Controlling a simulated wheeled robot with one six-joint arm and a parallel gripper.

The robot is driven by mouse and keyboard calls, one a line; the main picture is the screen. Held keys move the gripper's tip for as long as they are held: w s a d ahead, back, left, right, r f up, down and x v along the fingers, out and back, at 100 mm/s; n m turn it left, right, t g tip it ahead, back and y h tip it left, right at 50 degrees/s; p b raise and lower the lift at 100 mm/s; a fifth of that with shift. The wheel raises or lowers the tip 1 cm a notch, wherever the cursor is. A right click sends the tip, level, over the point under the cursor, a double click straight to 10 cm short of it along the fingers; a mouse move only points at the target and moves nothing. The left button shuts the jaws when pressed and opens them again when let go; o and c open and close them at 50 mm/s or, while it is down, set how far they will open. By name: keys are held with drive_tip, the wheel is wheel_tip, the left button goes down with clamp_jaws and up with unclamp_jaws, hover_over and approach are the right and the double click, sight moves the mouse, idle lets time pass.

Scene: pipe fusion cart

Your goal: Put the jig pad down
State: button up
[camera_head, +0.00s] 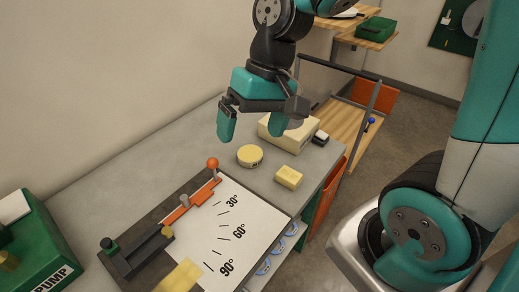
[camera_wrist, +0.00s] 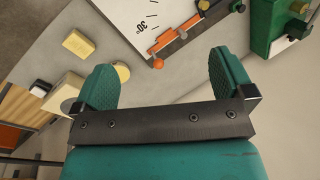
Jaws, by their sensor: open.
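My gripper (camera_head: 262,122) is open and empty above the grey bench, its fingers spread wide. It also shows in the wrist view (camera_wrist: 164,80) with nothing between its fingers. A round pale-yellow pad (camera_head: 250,156) and a rectangular yellow block (camera_head: 288,178) lie on the bench below; I cannot tell which is the jig pad. In the wrist view the round pad (camera_wrist: 123,72) is partly hidden by the left finger, and the yellow block (camera_wrist: 78,43) lies apart from it. Another yellow piece (camera_head: 180,276) is at the bottom edge of the angle board.
The white angle board (camera_head: 245,220) carries an orange lever with a ball knob (camera_head: 212,163). A cream box (camera_head: 275,130) and a small black-and-white item (camera_head: 320,138) stand at the far bench end. A green pump box (camera_head: 40,245) is at left.

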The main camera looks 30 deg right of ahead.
drive_tip(key=s+a+r+n, duration=0.4)
drive_tip(key=s+n, duration=0.3)
drive_tip(key=s, duration=0.3)
drive_tip(key=shift+a, duration=0.55)
wheel_tip(320, 180, down, 2)
drive_tip(key=shift+w+f+b, duration=0.1)
drive_tip(key=shift+f+b, duration=0.05)
drive_tip(key=shift+b, duration=1.1)
